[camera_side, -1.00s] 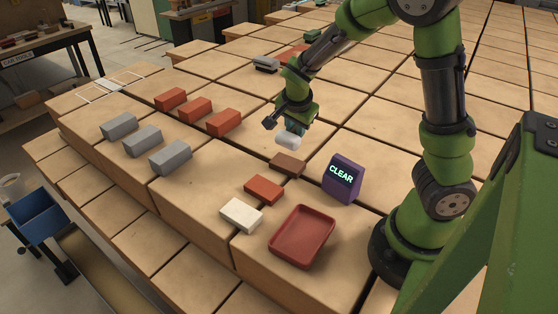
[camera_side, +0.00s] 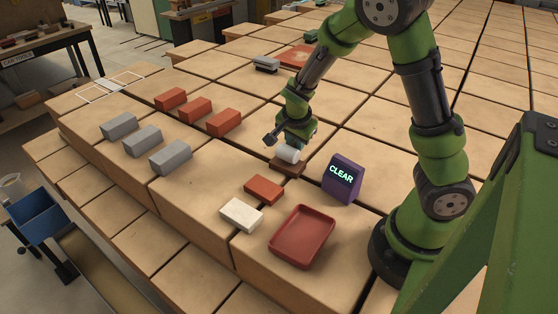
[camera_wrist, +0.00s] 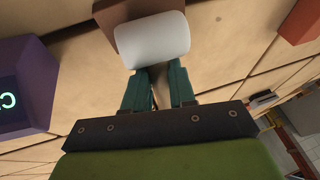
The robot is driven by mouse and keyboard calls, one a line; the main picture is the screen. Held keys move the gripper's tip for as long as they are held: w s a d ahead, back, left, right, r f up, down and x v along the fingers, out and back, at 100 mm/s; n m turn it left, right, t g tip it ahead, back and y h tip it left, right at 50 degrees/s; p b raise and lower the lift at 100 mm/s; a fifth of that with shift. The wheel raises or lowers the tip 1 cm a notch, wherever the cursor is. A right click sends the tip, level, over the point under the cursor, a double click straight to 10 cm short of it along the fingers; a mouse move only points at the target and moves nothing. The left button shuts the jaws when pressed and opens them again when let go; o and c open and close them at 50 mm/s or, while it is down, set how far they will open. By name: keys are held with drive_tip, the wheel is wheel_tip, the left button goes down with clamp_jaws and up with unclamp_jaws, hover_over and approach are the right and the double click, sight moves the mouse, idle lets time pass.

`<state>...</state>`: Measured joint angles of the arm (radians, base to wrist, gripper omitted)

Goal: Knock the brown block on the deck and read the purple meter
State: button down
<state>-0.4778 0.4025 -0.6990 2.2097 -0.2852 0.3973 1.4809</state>
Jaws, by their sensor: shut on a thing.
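The brown block (camera_side: 288,169) lies on the deck (camera_side: 331,150), partly hidden under a white rounded piece (camera_side: 289,155). My gripper (camera_side: 294,147) is shut on this white piece, and its fingers grip it in the wrist view (camera_wrist: 156,85). The white piece is right over the brown block; I cannot tell if they touch. In the wrist view the brown block (camera_wrist: 128,9) shows behind the white piece. The purple meter (camera_side: 341,180) stands to the right of the block, and its screen reads "CLEAR".
A red brick (camera_side: 264,189), a cream brick (camera_side: 241,214) and a red tray (camera_side: 302,237) lie nearer the front edge. Grey bricks (camera_side: 142,141) and red bricks (camera_side: 196,110) stand in rows to the left. A blue bin (camera_side: 40,217) is below at far left.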

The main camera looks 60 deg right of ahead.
drive_tip(key=shift+f, duration=0.6)
idle(1.2)
drive_tip(key=shift+r, duration=0.1)
drive_tip(key=shift+r, duration=3.5)
drive_tip(key=shift+d, duration=0.15)
